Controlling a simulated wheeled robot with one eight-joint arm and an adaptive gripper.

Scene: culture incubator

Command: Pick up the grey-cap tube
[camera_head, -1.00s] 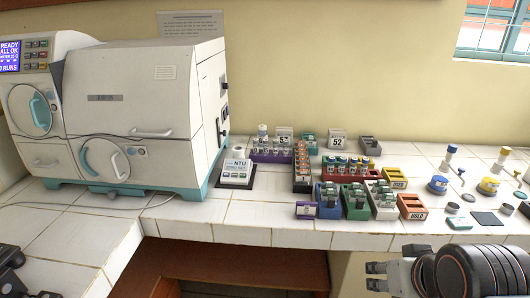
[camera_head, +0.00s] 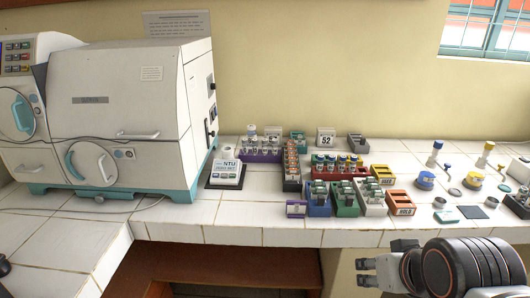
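No grey-cap tube can be told apart for certain at this size. Small capped tubes stand in a purple rack (camera_head: 259,156) near the wall, and a dark rack (camera_head: 291,186) beside it holds a long row of tubes. A red rack (camera_head: 327,173) holds tubes with blue and yellow caps. Blue (camera_head: 319,207), green (camera_head: 346,208) and white (camera_head: 374,209) racks in front hold small tubes. My gripper (camera_head: 361,272) is at the lower right, in front of and below the counter edge, far from the racks. Its two fingers are apart with nothing between them.
A large white incubator (camera_head: 117,120) fills the left of the counter. An NTU sign block (camera_head: 227,170) stands beside it. An orange block (camera_head: 400,203), yellow block (camera_head: 383,174) and "52" sign (camera_head: 325,137) surround the racks. Blue and yellow round pieces stand right. The front tiles (camera_head: 240,213) are bare.

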